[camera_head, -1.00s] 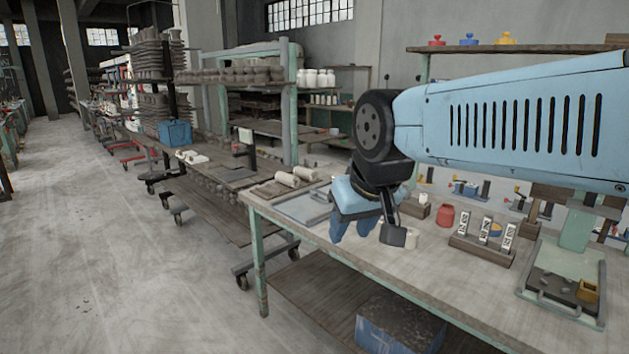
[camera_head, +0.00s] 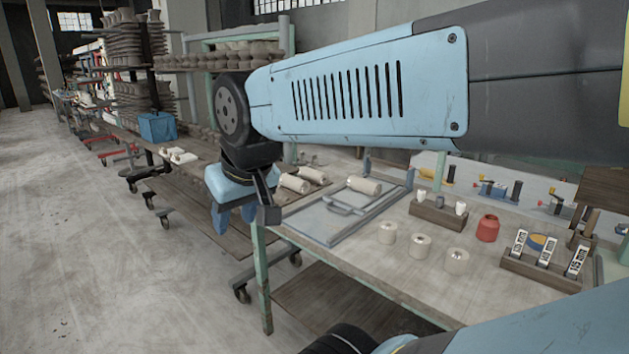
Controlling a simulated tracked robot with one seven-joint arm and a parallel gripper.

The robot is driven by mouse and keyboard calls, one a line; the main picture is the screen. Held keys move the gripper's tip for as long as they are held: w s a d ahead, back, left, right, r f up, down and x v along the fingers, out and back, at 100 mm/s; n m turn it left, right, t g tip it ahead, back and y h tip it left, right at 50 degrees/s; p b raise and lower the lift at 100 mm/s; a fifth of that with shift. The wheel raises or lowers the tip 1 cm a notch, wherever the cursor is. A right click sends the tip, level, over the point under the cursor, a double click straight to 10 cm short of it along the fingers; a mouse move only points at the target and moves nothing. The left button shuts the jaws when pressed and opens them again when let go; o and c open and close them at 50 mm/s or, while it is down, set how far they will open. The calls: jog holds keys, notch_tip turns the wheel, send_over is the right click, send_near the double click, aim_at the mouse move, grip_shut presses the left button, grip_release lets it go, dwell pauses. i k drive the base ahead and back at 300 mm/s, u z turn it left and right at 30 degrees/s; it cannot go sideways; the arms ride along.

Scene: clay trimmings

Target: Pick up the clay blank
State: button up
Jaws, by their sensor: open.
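I see nothing between the fingers. A pale clay cylinder (camera_head: 364,185) lies on its side at the back of a grey framed tray (camera_head: 322,225), to the right of my gripper and apart from it. Two similar pale cylinders (camera_head: 295,184) lie on a low wooden surface behind my gripper. I cannot tell which of these is the clay blank.
The wooden workbench (camera_head: 350,262) also holds a red jar (camera_head: 488,228), a wooden block with white pieces (camera_head: 438,216) and a rack of labelled blocks (camera_head: 541,270). A blue bin (camera_head: 157,127) stands on a cart at the left. The floor at the left is open.

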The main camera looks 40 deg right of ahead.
aim_at(372, 187)
jog(key=z, duration=0.4)
jog(key=i, duration=1.25)
jog(key=z, duration=0.7)
jog(key=k, duration=0.75)
jog(key=z, duration=0.2)
jog(key=i, duration=0.8)
jog(key=u, duration=0.1)
